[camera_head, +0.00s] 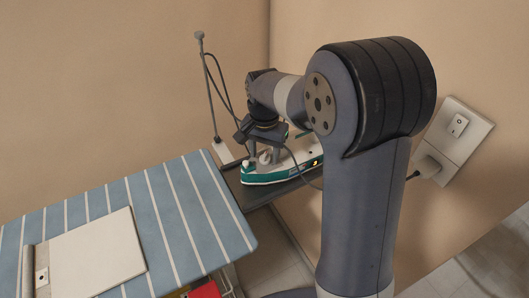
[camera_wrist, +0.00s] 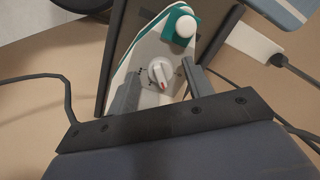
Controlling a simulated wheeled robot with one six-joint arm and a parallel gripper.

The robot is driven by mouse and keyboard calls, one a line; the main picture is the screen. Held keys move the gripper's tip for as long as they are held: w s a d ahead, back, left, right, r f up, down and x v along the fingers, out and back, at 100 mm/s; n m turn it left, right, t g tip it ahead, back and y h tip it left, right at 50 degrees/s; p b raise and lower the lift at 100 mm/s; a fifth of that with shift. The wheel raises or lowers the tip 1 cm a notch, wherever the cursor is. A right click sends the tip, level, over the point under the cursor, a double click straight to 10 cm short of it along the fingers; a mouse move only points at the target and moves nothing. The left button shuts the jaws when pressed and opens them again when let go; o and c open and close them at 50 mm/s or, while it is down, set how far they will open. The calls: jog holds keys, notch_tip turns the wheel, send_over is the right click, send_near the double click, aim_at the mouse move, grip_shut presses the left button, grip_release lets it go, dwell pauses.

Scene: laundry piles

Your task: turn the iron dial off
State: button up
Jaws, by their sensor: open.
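The iron (camera_head: 285,170), white with a teal base, sits on a dark rest at the end of the ironing board in the head view. A small orange light glows near its right end. In the wrist view the iron (camera_wrist: 150,48) shows its dial (camera_wrist: 159,72), a pale round knob with a raised grip and a red mark pointing down and slightly right. My gripper (camera_wrist: 161,79) is open, with one finger on each side of the dial. I cannot tell whether the fingers touch it. In the head view my gripper (camera_head: 258,146) is above the iron, partly hiding it.
The blue striped ironing board (camera_head: 185,210) carries a pale flat panel (camera_head: 98,252). A thin cord post (camera_head: 209,95) stands behind the iron, with a cable hanging from it. A wall socket with a plug (camera_head: 432,165) is at the right. Walls are close behind.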

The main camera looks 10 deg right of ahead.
jog(key=shift+f, duration=0.3)
jog(key=shift+c, duration=0.5)
jog(key=c, duration=0.8)
jog(key=shift+c, duration=0.2)
jog(key=n+p, duration=0.1)
jog(key=n, duration=0.4)
jog(key=shift+d, duration=0.1)
jog(key=shift+n, duration=2.4)
